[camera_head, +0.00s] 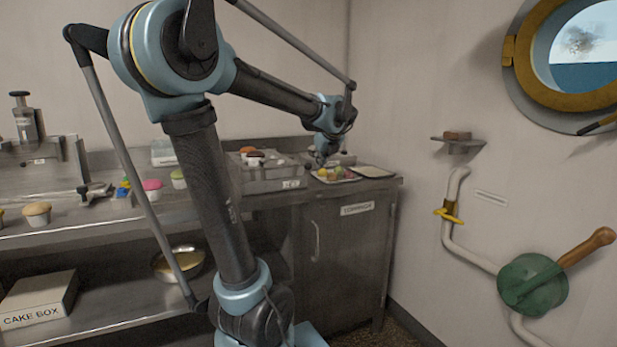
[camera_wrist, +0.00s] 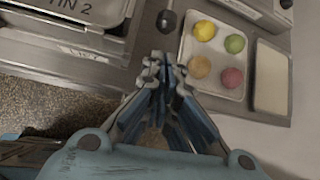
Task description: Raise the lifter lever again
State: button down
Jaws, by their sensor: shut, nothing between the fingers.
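My gripper (camera_wrist: 168,70) is shut and empty in the wrist view. A lever with a dark rounded knob (camera_wrist: 166,20) stands just beyond the fingertips, apart from them in the picture. It is beside a metal unit (camera_wrist: 105,45) whose front label appears to begin with "LIF". In the head view my gripper (camera_head: 322,157) is over the right end of the counter, by the same unit (camera_head: 275,187). The lever is not clearly visible there, so I cannot tell its exact angle.
A tray (camera_wrist: 188,75) with yellow, green, tan and red round pieces lies right of the lever. A paler flat tray (camera_wrist: 271,78) is beside it. Cupcakes and tools crowd the counter's left.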

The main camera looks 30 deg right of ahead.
jog(key=x, duration=1)
jog(key=shift+a, duration=0.1)
dwell(0.4)
